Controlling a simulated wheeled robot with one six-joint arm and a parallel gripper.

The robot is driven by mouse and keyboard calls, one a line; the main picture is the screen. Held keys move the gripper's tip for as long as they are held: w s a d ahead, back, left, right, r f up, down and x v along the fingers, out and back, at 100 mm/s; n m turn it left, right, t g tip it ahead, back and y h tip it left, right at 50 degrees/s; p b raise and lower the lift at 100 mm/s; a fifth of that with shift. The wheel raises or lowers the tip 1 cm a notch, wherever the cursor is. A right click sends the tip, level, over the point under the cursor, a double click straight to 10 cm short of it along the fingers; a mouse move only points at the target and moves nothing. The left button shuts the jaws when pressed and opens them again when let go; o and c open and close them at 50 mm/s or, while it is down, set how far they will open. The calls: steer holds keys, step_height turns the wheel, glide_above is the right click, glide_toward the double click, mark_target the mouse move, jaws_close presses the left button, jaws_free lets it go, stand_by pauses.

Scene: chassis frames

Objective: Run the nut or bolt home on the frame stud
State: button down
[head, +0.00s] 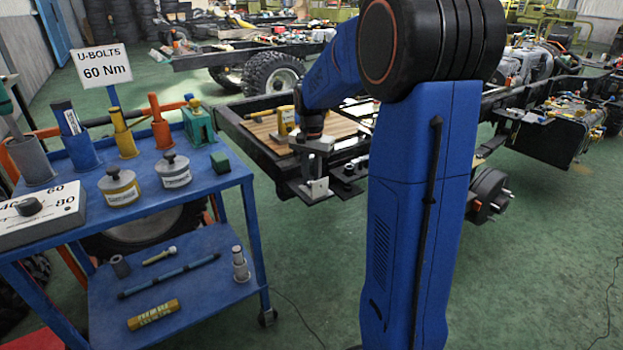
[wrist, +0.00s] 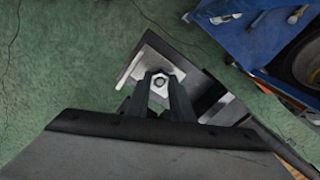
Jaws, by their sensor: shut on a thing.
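In the wrist view, my gripper (wrist: 160,90) has its two dark fingers on either side of a bright hex nut (wrist: 160,81) and is shut on it. A dark round centre shows in the nut; I cannot tell how far the stud stands in it. Behind the nut is a grey metal plate (wrist: 139,66) on the frame. In the head view, my gripper (head: 313,150) points down at the front end of the black chassis frame (head: 252,160), above a grey block (head: 318,188). The nut and stud cannot be made out there.
A blue cart (head: 215,180) with tools, tins and a dial box (head: 40,212) stands at the left. A sign (head: 104,66) reads "U-BOLTS 60 Nm". A wooden board (head: 345,127) lies on the frame. Green floor is clear at the lower right.

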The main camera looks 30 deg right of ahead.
steer(key=m, duration=0.5)
steer(key=shift+m, duration=0.3)
steer(key=m, duration=0.6)
stand_by(0.5)
steer(key=m, duration=0.6)
steer(key=shift+f, duration=0.1)
stand_by(0.3)
steer(key=m, duration=0.6)
